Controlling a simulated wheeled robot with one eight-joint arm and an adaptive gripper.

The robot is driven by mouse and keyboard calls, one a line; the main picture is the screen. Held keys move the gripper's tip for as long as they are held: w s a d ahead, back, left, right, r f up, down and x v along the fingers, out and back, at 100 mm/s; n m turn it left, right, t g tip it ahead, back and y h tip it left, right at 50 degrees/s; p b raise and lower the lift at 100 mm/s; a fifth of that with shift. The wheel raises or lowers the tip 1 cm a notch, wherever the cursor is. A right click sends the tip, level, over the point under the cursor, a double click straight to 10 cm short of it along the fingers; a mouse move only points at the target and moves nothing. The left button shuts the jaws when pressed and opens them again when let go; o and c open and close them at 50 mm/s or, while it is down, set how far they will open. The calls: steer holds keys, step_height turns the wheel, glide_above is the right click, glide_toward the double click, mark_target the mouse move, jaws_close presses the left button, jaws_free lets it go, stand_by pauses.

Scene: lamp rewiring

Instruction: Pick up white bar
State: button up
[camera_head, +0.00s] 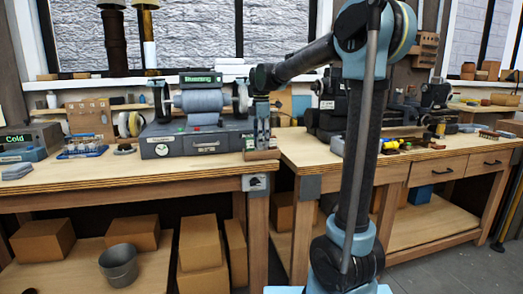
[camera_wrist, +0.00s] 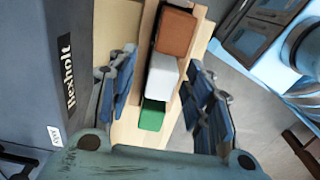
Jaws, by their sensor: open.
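The white bar (camera_wrist: 162,76) lies in the wrist view between a brown bar (camera_wrist: 177,33) and a green bar (camera_wrist: 152,115), all in one row. My gripper (camera_wrist: 161,79) is open, with one blue finger on each side of the row and a visible gap to the white bar on both sides. In the head view my gripper (camera_head: 262,141) points down at the front right corner of the left bench. The bars are too small or hidden to make out there.
A grey machine with a roller (camera_head: 200,140) stands just left of my gripper; its labelled side (camera_wrist: 65,80) fills the left of the wrist view. The left bench (camera_head: 90,176) ends close by, with a narrow gap before the right bench (camera_head: 310,152).

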steer(key=shift+c, duration=0.3)
jaws_close()
steer(key=shift+r, duration=0.15)
step_height(320, 180, up, 10)
steer(key=shift+f, duration=0.1)
